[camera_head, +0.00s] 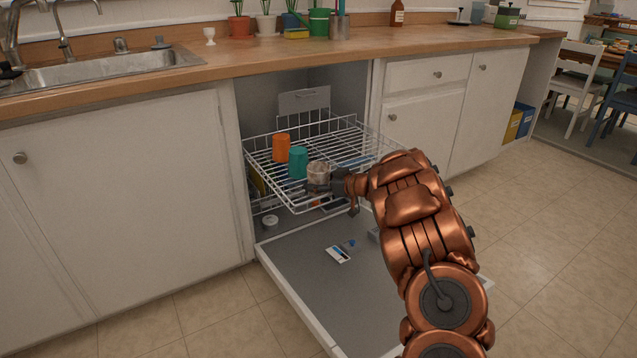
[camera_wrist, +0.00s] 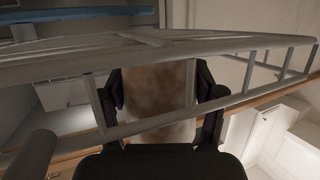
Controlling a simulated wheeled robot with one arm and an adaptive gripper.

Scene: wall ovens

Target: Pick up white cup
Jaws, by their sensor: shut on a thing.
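The white cup (camera_head: 319,170) looks off-white with brown stains. It is at the front part of the pulled-out upper dishwasher rack (camera_head: 350,133), right of a teal cup. My gripper (camera_head: 320,186) reaches in from the right and is shut on it. In the wrist view, the stained cup (camera_wrist: 157,88) fills the space between the two dark fingers (camera_wrist: 160,100). Rack wires cross in front of the cup there. The cup's lower part is partly hidden by the gripper and wires, so I cannot tell whether it touches the rack.
A teal cup (camera_head: 298,162) and an orange cup (camera_head: 281,147) stand close by on the rack. The open dishwasher door (camera_head: 345,290) lies below, with a small blue-and-white packet (camera_head: 338,254) on it. The counter (camera_head: 250,62) runs above. Floor at the right is clear.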

